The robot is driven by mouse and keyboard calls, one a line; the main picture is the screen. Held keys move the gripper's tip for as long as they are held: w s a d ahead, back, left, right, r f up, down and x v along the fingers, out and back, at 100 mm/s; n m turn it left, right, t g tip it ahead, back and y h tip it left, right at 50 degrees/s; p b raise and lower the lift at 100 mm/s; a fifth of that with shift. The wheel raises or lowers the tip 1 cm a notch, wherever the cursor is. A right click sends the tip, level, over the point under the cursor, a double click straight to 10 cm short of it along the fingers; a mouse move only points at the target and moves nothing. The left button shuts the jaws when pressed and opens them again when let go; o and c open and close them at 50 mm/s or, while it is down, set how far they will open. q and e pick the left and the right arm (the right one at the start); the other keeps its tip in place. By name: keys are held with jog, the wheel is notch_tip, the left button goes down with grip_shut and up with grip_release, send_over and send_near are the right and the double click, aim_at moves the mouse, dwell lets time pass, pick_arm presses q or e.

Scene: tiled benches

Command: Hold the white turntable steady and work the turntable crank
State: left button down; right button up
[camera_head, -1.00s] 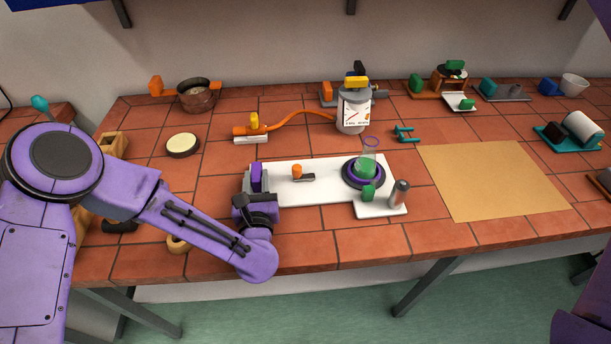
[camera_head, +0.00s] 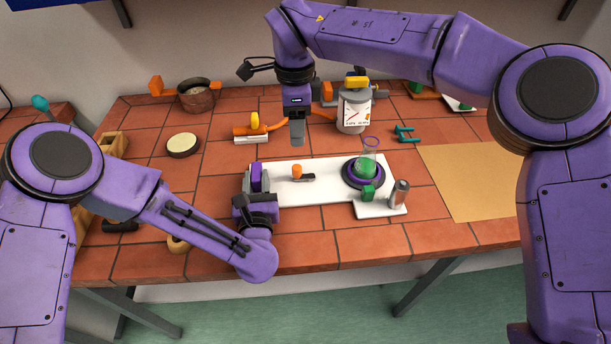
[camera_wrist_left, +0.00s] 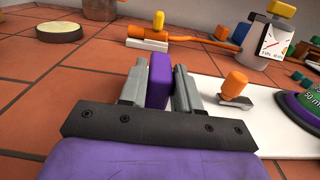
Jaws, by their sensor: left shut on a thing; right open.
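The white turntable (camera_head: 330,191) is a long white base lying flat on the bench. A purple upright grip (camera_head: 256,177) stands at its left end. My left gripper (camera_wrist_left: 158,84) is shut on this grip, one finger on each side. The turntable crank (camera_head: 296,171) has an orange knob on a short dark arm; it also shows in the left wrist view (camera_wrist_left: 234,84). A dark and purple disc (camera_head: 351,183) at the right end carries a flask with green contents (camera_head: 366,167). My right gripper (camera_head: 297,139) points down, open and empty, above and behind the crank.
A gauge canister (camera_head: 353,111) with an orange hose and a yellow-handled valve (camera_head: 254,122) stand behind. A metal cylinder (camera_head: 400,193) and green block (camera_head: 368,193) are beside the disc. A tan mat (camera_head: 470,185) lies clear at right.

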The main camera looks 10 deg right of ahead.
aim_at(297, 166)
notch_tip(297, 166, down, 12)
jog(key=shift+s+f, duration=0.1)
dwell(0.5)
